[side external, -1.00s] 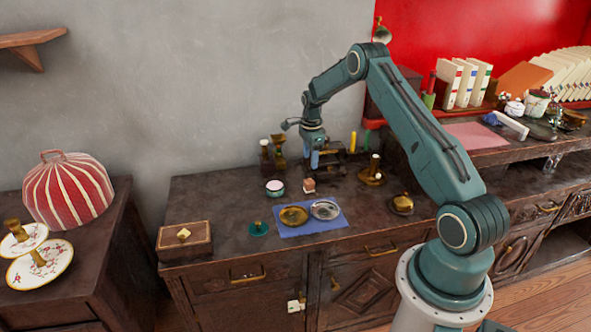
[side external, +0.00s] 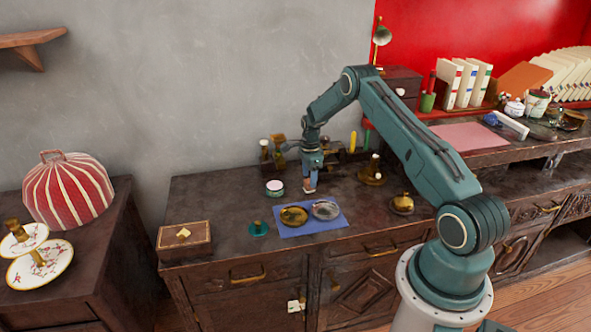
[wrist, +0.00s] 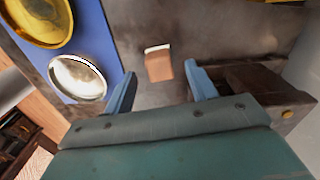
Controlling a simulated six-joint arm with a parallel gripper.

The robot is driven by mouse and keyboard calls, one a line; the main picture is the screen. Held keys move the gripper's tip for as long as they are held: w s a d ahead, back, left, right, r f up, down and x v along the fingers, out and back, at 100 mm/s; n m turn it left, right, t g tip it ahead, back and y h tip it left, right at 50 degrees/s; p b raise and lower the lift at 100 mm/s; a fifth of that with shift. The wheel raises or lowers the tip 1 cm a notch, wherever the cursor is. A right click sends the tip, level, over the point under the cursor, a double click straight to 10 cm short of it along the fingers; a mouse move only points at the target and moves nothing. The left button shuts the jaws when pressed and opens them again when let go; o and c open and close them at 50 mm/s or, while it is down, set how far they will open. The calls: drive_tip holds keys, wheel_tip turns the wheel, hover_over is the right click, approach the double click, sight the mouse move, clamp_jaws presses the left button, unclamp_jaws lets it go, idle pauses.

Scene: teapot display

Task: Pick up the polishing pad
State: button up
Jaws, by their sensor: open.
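A small block with a brown body and a pale edge, probably the polishing pad (wrist: 159,64), lies on the dark cabinet top. In the wrist view it sits between and just beyond my two blue fingertips, with bare space on both sides. In the side view the pad (side external: 309,189) is partly hidden under my gripper (side external: 311,178). My gripper points down over it, open and empty. I cannot tell how high the fingertips are above the cabinet top.
A blue cloth (side external: 312,228) bears a brass dish (side external: 293,216) and a silver dish (side external: 326,210) in front. A round tin (side external: 274,187) stands just left of my gripper. A dark wooden rack (wrist: 255,85) is close by the right finger. A candlestick (side external: 373,172) stands to the right.

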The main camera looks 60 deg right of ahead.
sight(309, 181)
drive_tip(key=shift+f, duration=1.5)
drive_tip(key=shift+c, duration=0.3)
drive_tip(key=c, duration=1)
